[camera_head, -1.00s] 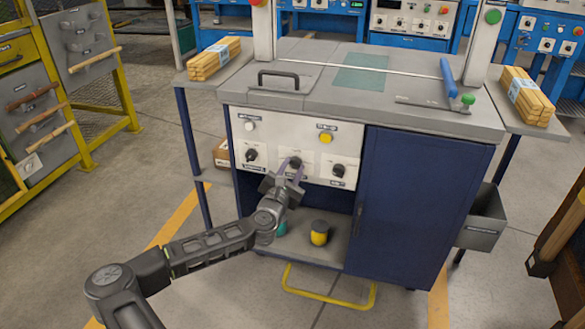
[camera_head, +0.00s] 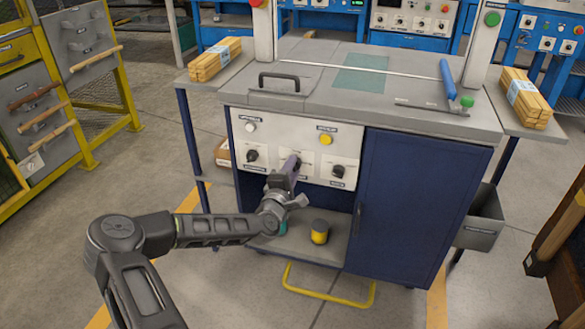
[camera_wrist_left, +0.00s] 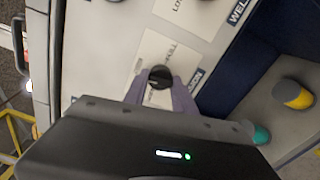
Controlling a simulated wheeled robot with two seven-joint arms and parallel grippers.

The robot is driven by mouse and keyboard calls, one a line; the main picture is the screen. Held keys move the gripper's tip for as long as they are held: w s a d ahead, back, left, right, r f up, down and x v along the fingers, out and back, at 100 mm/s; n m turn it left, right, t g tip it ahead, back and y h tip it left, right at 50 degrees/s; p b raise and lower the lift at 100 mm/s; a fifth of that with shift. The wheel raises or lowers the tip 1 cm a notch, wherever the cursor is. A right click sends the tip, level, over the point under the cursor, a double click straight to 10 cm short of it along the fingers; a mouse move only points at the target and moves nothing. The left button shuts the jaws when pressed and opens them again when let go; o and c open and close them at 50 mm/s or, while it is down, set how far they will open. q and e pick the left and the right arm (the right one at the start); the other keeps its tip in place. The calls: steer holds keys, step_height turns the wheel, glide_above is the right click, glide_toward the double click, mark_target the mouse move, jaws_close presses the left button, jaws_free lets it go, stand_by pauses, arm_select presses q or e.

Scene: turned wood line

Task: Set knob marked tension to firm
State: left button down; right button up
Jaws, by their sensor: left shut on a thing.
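A pale control panel (camera_head: 310,144) on the front of the blue workbench carries three black knobs in a row: a left knob (camera_head: 252,155), a middle knob and a right knob (camera_head: 338,170). My left gripper (camera_head: 294,162) is at the middle knob and largely hides it in the head view. In the left wrist view, the black middle knob (camera_wrist_left: 160,76) sits between the purple fingers of the left gripper (camera_wrist_left: 158,88), which are shut on it. The labels are too small or cut off to read surely. My right gripper is not in view.
A white button (camera_head: 250,127) and a yellow button (camera_head: 326,139) sit above the knobs. A yellow-and-black cylinder (camera_head: 319,232) stands on the shelf below, right of the gripper. A blue door (camera_head: 405,205) closes the right side. A yellow rail (camera_head: 325,298) runs low in front.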

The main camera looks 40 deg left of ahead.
arm_select(q)
steer(key=shift+m, duration=1)
steer(key=c, duration=1)
jaws_free()
steer(key=shift+s, duration=0.1)
steer(key=p+v, duration=0.2)
steer(key=v, duration=0.5)
steer(key=shift+s+d, duration=0.1)
steer(key=shift+s, duration=0.25)
